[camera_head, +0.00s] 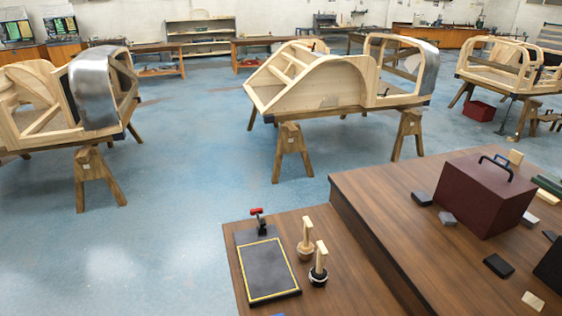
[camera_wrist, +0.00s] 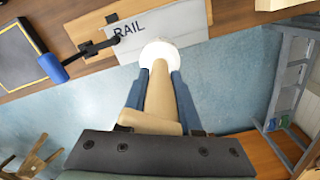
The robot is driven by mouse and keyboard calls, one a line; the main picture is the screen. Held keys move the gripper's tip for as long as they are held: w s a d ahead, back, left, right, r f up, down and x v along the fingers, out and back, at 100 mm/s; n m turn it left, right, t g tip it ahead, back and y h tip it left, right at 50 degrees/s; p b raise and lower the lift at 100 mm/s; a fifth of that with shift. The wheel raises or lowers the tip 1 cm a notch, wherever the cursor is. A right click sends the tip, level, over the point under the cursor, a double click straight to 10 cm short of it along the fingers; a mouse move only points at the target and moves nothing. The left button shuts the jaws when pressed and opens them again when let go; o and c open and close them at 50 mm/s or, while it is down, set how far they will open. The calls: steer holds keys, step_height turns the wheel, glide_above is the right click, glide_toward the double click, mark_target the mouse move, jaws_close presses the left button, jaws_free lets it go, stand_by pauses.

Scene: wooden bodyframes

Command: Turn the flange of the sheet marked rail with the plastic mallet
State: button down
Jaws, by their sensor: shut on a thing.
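In the wrist view the sheet marked RAIL (camera_wrist: 188,22) is a pale grey panel over a wooden block (camera_wrist: 82,30) at the bench edge. My gripper (camera_wrist: 160,74) has its two blue-grey fingers closed on the wooden handle of the plastic mallet (camera_wrist: 158,52). The mallet's round white head overlaps the sheet's near edge, just below and right of the word RAIL. Whether it touches the sheet I cannot tell. The head hides part of that edge. Neither my gripper nor the marked sheet shows in the head view.
A clamp with a blue handle (camera_wrist: 50,68) grips at the sheet's left end. A black mat (camera_head: 268,268) with a yellow border lies on the bench, beside two wooden-handled tools (camera_head: 306,240) (camera_head: 318,268). A maroon box (camera_head: 480,190) stands right. A grey ladder (camera_wrist: 290,80) stands right in the wrist view.

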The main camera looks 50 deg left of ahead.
step_height(320, 180, down, 9)
steer(key=b, duration=0.5)
steer(key=shift+f, duration=0.2)
step_height(320, 180, up, 10)
steer(key=p, duration=0.9)
steer(key=shift+f+p, duration=0.1)
steer(key=shift+p, duration=0.25)
steer(key=shift+f, duration=0.15)
steer(key=s+d+r+p, duration=0.2)
steer(key=s+d+p, duration=0.1)
steer(key=s, duration=0.4)
steer(key=shift+s+d, duration=0.35)
steer(key=shift+d, duration=0.55)
